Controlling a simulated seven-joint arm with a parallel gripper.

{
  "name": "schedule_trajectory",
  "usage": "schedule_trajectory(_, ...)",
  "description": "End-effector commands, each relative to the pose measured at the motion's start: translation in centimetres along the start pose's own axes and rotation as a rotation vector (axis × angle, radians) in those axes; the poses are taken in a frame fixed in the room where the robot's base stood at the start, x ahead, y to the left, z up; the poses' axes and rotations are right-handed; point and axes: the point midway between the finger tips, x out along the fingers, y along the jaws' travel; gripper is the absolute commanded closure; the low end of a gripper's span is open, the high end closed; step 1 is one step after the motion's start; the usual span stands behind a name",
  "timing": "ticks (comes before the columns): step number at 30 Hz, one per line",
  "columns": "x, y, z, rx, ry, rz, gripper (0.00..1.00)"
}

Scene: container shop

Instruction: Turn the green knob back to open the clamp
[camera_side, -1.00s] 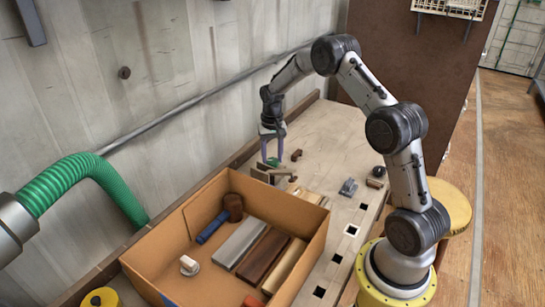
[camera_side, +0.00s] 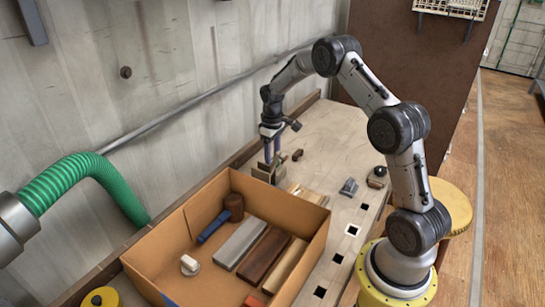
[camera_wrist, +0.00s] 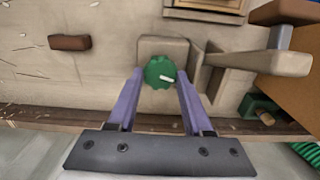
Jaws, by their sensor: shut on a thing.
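The green knob (camera_wrist: 159,72) has a scalloped rim and a white pointer mark that points to the right in the wrist view. It sits on a tan wooden clamp block (camera_wrist: 165,47). My gripper (camera_wrist: 160,75) points down at the clamp, and its two purple fingers stand on either side of the knob, shut on it. A clamp jaw and a wooden bar (camera_wrist: 262,62) lie right of the knob in the wrist view.
An open cardboard box (camera_side: 313,240) with a mallet (camera_side: 234,207) and several bars stands at the near end of the bench. A small brown block (camera_wrist: 70,42) lies left of the clamp. A grey metal piece (camera_side: 348,187) lies on the bench. A wall rises behind.

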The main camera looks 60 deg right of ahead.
Motion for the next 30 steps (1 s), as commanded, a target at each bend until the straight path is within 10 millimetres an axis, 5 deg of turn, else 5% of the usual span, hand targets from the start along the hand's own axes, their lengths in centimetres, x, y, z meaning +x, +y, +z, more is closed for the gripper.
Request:
schedule_trajectory(19, -0.27, 0.03, -0.12, -0.048, 0.004, 0.002, 1.0)
schedule_trajectory(20, -0.27, 0.03, -0.12, -0.048, 0.004, 0.002, 0.44)
schedule_trajectory(24, -0.18, 0.0, -0.08, -0.047, 0.003, 0.001, 0.19)
schedule_trajectory(30, -0.01, -0.14, -0.01, -0.047, -0.001, -0.002, 0.19)
